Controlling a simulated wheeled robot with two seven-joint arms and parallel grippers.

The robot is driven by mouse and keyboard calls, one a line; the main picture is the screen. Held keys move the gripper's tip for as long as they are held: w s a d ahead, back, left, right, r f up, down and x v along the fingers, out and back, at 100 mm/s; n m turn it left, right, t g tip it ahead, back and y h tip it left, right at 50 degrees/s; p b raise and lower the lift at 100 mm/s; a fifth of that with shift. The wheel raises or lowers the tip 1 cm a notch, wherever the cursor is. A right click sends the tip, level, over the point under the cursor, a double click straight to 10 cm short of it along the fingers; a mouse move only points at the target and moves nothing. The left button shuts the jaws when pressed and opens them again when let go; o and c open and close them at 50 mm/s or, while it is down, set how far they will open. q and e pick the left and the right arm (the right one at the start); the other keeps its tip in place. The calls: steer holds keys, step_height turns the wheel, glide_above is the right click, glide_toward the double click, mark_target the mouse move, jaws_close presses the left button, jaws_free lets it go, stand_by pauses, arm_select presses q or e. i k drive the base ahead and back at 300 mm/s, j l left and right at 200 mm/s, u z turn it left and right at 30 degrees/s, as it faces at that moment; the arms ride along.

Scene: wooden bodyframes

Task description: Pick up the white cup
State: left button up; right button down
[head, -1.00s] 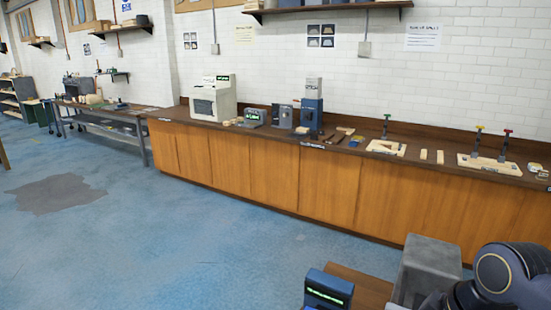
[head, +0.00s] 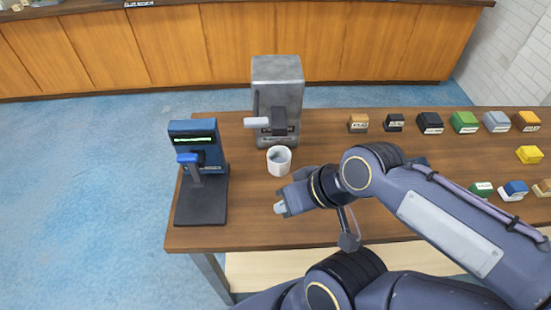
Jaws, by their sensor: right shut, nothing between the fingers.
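The white cup (head: 279,162) stands upright on the brown wooden table, just in front of a grey machine with a light handle. Its open top faces up and its inside looks empty. My right gripper (head: 281,208) is over the table in front of the cup, nearer to me and apart from it. Its fingers are shut with nothing between them. My left gripper does not show.
The grey machine (head: 277,85) stands close behind the cup. A blue device with a green display (head: 195,145) stands to the left. Several small coloured boxes (head: 430,122) line the table's right side. The wooden table (head: 245,235) is bare between the blue device and my right gripper.

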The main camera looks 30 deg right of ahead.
mark_target(279, 157)
steer(key=z, duration=1.25)
steer(key=i+l+u, duration=0.1)
steer(key=l+u, duration=0.2)
steer(key=l, duration=0.35)
steer(key=l+u, duration=0.25)
steer(key=l, duration=0.4)
